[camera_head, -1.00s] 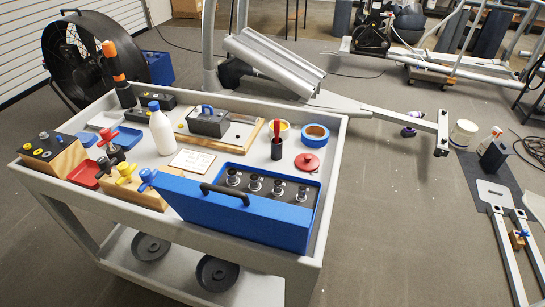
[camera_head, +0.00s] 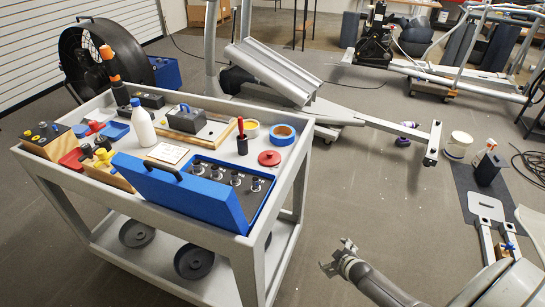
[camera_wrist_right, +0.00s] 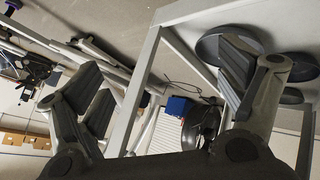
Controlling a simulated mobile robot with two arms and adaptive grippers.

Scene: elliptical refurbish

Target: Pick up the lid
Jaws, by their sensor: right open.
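A small round red lid (camera_head: 269,158) with a knob on top lies at the right end of the grey cart's top (camera_head: 290,165). It lies near the blue tape roll and beside the open blue case. My right gripper (camera_head: 338,256) is open and empty, low over the floor to the right of the cart, well apart from the lid. In the right wrist view its spread fingers (camera_wrist_right: 165,88) have nothing between them, and the cart frame shows beyond; the lid is not seen there. My left gripper is not in view.
The blue case (camera_head: 185,192) stands along the cart's front edge. A blue tape roll (camera_head: 282,134), black cup (camera_head: 242,145) and white bottle (camera_head: 143,122) are on top. Dark discs (camera_head: 194,262) lie on the lower shelf. The floor right of the cart is mostly clear.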

